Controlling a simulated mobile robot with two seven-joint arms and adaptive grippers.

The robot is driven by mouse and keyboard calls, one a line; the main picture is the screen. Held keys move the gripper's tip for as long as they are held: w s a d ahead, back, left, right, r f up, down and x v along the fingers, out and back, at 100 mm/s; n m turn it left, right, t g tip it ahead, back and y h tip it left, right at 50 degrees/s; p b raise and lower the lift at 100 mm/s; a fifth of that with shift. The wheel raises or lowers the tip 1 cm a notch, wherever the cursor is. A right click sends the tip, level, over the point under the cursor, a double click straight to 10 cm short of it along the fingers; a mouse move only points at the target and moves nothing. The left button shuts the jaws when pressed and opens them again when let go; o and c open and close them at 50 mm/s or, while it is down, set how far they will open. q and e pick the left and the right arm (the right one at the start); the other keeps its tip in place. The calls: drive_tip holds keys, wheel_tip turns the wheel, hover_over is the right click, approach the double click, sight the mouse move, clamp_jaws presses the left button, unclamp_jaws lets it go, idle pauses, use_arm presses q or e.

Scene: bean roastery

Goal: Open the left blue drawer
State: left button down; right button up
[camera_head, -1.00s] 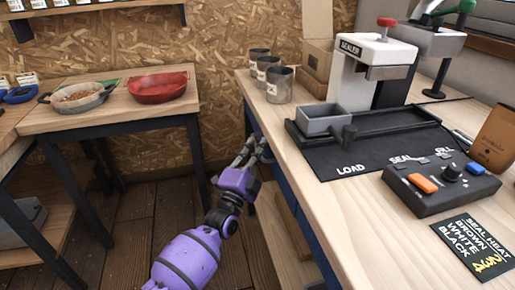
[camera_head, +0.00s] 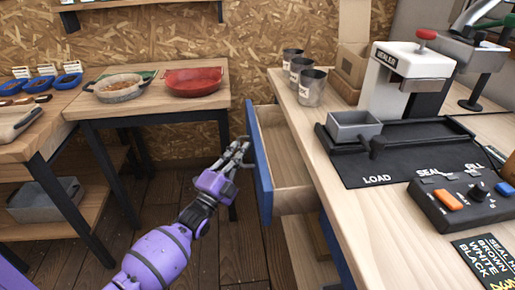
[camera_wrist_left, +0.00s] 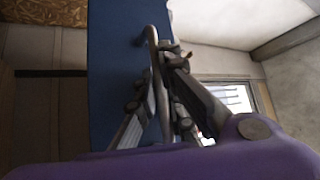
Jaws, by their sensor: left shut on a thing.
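The left blue drawer (camera_head: 261,165) stands pulled out from the side of the workbench, its blue front facing left and its wooden inside open to view. The part of the inside that shows is empty. My left gripper (camera_head: 240,154) is at the outer side of the blue front, shut on the drawer's handle. In the left wrist view the metal handle (camera_wrist_left: 154,70) runs between the fingers of the gripper (camera_wrist_left: 160,95), in front of the blue panel (camera_wrist_left: 112,60). My right gripper is not in view.
The workbench (camera_head: 345,185) carries metal cups (camera_head: 311,88), a sealer (camera_head: 405,80) and a control box (camera_head: 465,205). A side table (camera_head: 150,105) with a red pan (camera_head: 193,82) and a grey pan (camera_head: 118,88) stands behind. Open floor lies left of the drawer.

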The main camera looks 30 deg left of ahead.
use_arm(q)
drive_tip(key=s+a, duration=1)
drive_tip(key=a, duration=0.5)
drive_tip(key=shift+s+a+f, duration=0.15)
drive_tip(key=shift+s+a, duration=0.05)
drive_tip(key=shift+s, duration=0.05)
drive_tip(key=c, duration=2.1)
unclamp_jaws()
drive_tip(key=v, duration=1.2)
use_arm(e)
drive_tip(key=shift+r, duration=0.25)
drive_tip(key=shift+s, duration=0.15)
